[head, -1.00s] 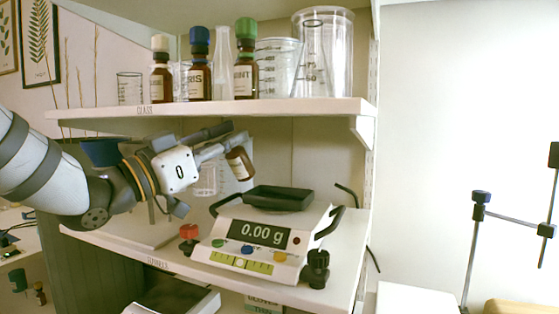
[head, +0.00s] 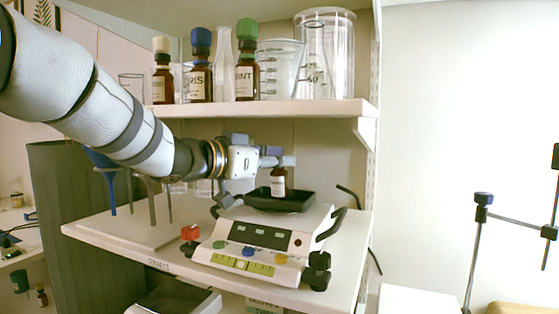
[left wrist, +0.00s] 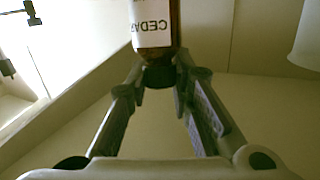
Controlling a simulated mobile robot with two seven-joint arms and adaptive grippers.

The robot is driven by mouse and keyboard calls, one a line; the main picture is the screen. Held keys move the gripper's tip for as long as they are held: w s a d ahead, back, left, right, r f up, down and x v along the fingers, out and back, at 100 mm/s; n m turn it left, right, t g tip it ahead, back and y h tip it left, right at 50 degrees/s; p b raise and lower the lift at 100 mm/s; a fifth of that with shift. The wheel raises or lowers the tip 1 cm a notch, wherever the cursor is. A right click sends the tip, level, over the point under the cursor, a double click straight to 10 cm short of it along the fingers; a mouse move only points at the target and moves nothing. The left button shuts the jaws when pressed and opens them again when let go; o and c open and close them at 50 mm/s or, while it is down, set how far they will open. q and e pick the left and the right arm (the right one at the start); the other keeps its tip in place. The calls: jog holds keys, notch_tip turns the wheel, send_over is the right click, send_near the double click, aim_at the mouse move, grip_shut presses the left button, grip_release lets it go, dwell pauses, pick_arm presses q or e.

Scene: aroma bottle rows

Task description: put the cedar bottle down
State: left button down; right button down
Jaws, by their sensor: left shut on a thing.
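The cedar bottle (head: 278,183) is small and brown with a white label. It stands upright at the black weighing tray (head: 296,202) of the scale; I cannot tell whether its base is resting on the tray. In the left wrist view the bottle (left wrist: 153,22) shows a label reading "CEDA", its last letter cut off. My left gripper (head: 278,161) is shut on the dark cap at the bottle's top, and in the left wrist view its fingers (left wrist: 160,76) close around that cap. My right gripper is not in view.
The scale (head: 262,242) stands on the lower shelf (head: 130,246); its display shows dashes. The upper shelf (head: 230,109) above the gripper holds brown bottles and glassware. A stand with a blue funnel (head: 108,185) is at the left.

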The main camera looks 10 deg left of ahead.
pick_arm(q)
jog(key=shift+w+d+g+y, duration=0.2)
jog(key=shift+w+g+y, duration=0.2)
jog(key=shift+g, duration=0.1)
jog(key=shift+f, duration=0.35)
jog(key=shift+f, duration=0.1)
jog(key=c, duration=1.4)
grip_release()
jog(key=v, duration=0.7)
jog(key=shift+s+a, duration=0.2)
jog(key=shift+s, duration=0.05)
